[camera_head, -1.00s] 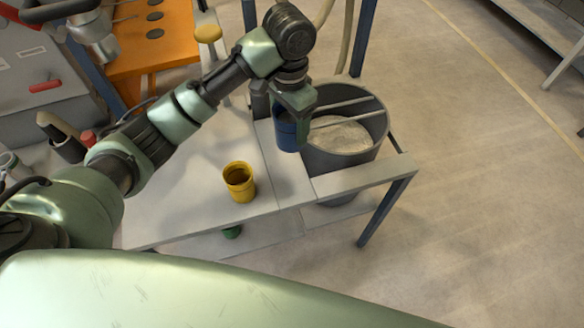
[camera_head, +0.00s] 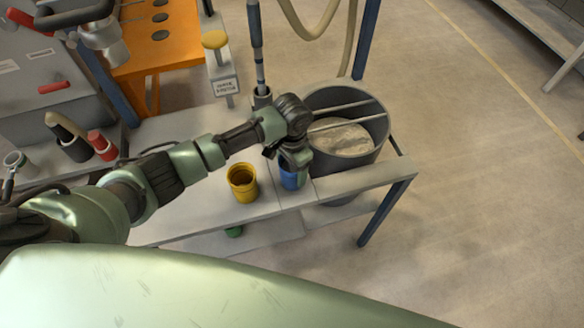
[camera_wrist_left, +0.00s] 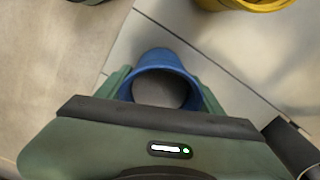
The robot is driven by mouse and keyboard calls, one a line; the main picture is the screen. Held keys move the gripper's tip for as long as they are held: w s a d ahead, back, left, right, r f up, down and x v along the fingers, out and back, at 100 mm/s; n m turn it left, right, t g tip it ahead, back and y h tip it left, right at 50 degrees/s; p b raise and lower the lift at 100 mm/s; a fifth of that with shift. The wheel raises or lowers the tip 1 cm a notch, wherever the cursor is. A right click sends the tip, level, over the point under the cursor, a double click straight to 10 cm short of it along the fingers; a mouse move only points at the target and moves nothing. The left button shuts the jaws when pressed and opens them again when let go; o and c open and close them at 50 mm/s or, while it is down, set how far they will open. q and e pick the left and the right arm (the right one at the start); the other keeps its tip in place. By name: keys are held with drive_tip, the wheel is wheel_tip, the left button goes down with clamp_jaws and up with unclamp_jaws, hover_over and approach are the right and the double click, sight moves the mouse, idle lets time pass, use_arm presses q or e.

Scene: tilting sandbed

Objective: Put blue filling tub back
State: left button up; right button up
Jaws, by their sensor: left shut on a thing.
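The blue filling tub (camera_head: 291,181) is in the grip of my left gripper (camera_head: 293,165), just right of the yellow tub, over the light table. Whether its base touches the table I cannot tell. In the left wrist view the blue tub (camera_wrist_left: 163,62) sits between the two fingers of my left gripper (camera_wrist_left: 162,85), its open top toward the camera and a greyish inside showing. The yellow tub (camera_head: 243,183) stands upright on the table, and part of it shows at the top right of the left wrist view (camera_wrist_left: 245,3). My right gripper is out of view.
A large grey bin (camera_head: 345,160) with sand and two bars across its top stands behind and right of the gripper. A small green object (camera_head: 234,231) is on the lower shelf.

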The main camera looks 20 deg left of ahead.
use_arm(q)
drive_tip(key=shift+f, duration=0.15)
drive_tip(key=o, duration=1.9)
drive_tip(key=shift+f, duration=0.1)
drive_tip(key=shift+r, duration=0.5)
wheel_tip(320, 180, up, 11)
drive_tip(key=shift+r+b, duration=0.15)
drive_tip(key=shift+b, duration=0.65)
